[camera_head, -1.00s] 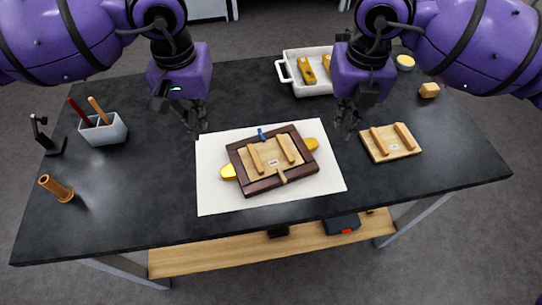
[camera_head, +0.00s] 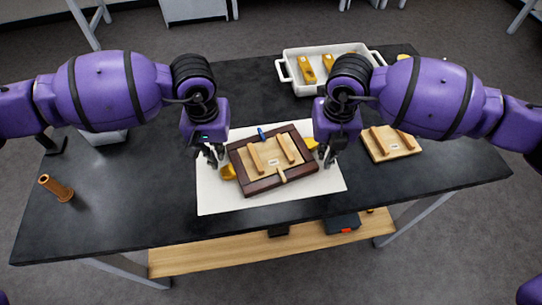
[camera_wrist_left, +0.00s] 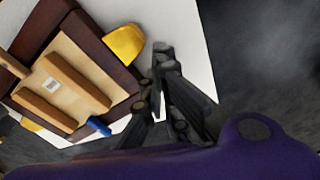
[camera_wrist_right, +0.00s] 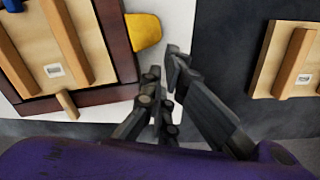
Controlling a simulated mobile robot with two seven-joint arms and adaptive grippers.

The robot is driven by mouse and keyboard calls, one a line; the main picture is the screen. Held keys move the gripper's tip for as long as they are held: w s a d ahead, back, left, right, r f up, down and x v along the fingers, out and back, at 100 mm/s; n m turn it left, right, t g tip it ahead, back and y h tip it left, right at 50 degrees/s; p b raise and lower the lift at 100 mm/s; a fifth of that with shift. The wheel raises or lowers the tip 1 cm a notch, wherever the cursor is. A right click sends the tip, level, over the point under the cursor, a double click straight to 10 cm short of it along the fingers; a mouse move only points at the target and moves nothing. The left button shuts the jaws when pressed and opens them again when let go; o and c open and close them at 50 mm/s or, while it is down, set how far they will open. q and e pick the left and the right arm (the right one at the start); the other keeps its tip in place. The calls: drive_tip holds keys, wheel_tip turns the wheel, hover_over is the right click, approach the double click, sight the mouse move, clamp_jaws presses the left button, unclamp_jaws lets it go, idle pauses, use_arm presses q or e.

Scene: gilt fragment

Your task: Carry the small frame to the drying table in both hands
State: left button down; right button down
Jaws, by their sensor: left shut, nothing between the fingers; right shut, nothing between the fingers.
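The small dark brown frame (camera_head: 251,173) lies flat and slightly turned on a white mat (camera_head: 230,206). A pale wooden board with two wooden bars fills it. A yellow pad (camera_head: 228,171) sticks out at its left side and another (camera_wrist_right: 145,32) at its right. My left gripper (camera_head: 213,157) is shut and empty just left of the frame, beside the left pad (camera_wrist_left: 125,45). My right gripper (camera_head: 327,157) is shut and empty just right of the frame, partly hiding the right pad. I cannot identify the drying table.
A white tray (camera_head: 286,72) with yellow-handled things stands behind my right gripper. A wooden board with two bars (camera_head: 381,153) lies to the right. The black tabletop (camera_head: 130,190) is clear at front left.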

drive_tip(key=shift+a, duration=0.1)
